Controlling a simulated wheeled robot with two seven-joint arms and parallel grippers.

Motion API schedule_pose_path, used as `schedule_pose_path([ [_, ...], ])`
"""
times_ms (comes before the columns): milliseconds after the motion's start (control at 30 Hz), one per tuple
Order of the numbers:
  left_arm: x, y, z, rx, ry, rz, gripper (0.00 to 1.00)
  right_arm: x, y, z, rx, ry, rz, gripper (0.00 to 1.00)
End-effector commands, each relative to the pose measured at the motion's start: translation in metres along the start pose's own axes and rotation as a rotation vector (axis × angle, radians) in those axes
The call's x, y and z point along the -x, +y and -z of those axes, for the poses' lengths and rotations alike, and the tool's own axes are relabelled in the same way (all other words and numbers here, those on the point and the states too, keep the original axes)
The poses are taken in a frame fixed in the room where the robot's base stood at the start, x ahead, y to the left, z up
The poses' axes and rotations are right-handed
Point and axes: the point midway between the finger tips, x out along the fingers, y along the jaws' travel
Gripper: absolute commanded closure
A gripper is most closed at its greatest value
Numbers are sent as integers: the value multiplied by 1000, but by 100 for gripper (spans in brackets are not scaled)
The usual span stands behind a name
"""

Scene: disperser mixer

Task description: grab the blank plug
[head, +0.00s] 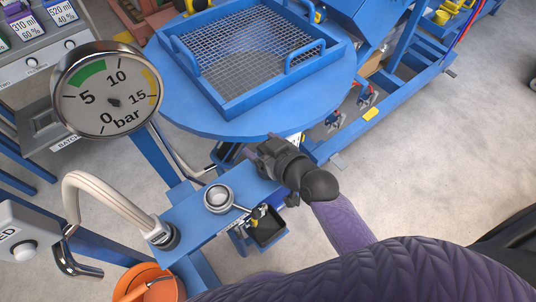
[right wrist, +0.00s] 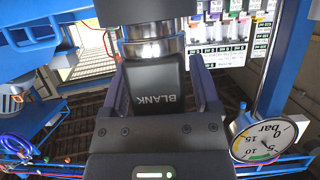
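The blank plug (right wrist: 158,88) is a dark block with the word BLANK on it, seen in the right wrist view under a shiny metal collar (right wrist: 153,48). My right gripper (right wrist: 160,75) has one finger on each side of the block. The fingers lie very close to its sides, and I cannot tell whether they press on it. In the head view my right gripper (head: 262,150) is just below the round blue table, and the plug cannot be made out there. My left gripper is not in view.
A round blue table (head: 180,75) carries a mesh-floored tray (head: 240,105). A pressure gauge (head: 106,88) stands at the left, near a curved pale hose (head: 105,195). A metal ring (head: 218,197) lies on the blue beam by a small black bin (head: 267,230). The floor at right is clear.

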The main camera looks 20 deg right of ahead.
Motion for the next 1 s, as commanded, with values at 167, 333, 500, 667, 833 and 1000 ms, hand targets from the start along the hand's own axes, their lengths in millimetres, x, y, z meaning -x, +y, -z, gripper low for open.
schedule_pose_path([
  [167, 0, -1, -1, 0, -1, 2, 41, 0, 0, 0, 0, 0, 0, 61],
  [333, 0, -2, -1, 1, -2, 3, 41, 0, 0, 0, 0, 0, 0, 97],
  [500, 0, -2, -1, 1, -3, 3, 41, 0, 0, 0, 0, 1, 0, 100],
  [667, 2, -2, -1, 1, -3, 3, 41, 1, 0, 2, 0, 1, 0, 100],
  [833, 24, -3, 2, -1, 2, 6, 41, 17, 0, 40, 1, 6, 0, 100],
  [1000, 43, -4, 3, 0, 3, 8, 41, 33, 0, 79, 0, 6, -1, 100],
])
